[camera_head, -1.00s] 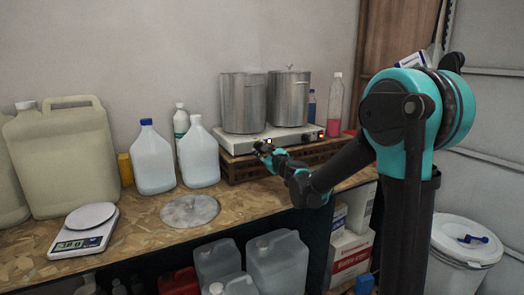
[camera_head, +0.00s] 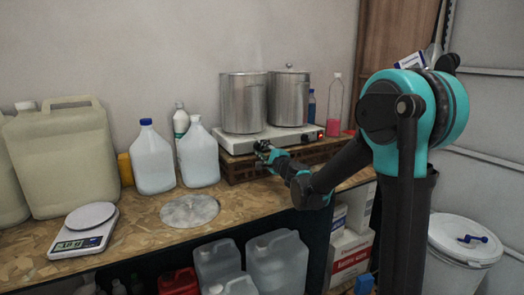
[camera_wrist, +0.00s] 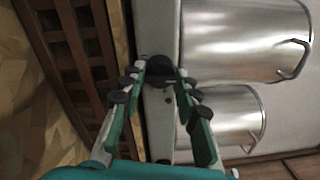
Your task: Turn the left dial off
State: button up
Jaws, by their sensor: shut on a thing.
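The hotplate (camera_head: 290,137) is a white double unit on a brown wooden crate in the head view. Its left dial (camera_wrist: 158,66) is black and sits on the front face, between my fingertips in the wrist view. My gripper (camera_wrist: 160,72) is shut on this dial, one finger on each side. In the head view my gripper (camera_head: 263,149) is at the left part of the hotplate's front and hides the dial. The dial's pointer mark cannot be made out. A red light (camera_head: 321,135) glows near the right end of the hotplate's front.
Two metal pots, left (camera_head: 243,103) and right (camera_head: 289,98), stand on the hotplate. The slatted crate (camera_head: 235,168) lies close below my fingers. White jugs (camera_head: 200,158), a round metal lid (camera_head: 189,210) and a scale (camera_head: 84,231) stand to the left.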

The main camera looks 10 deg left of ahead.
jog(key=shift+n, duration=0.4)
jog(key=o, duration=1.2)
jog(key=shift+c, duration=0.2)
jog(key=v, duration=1.2)
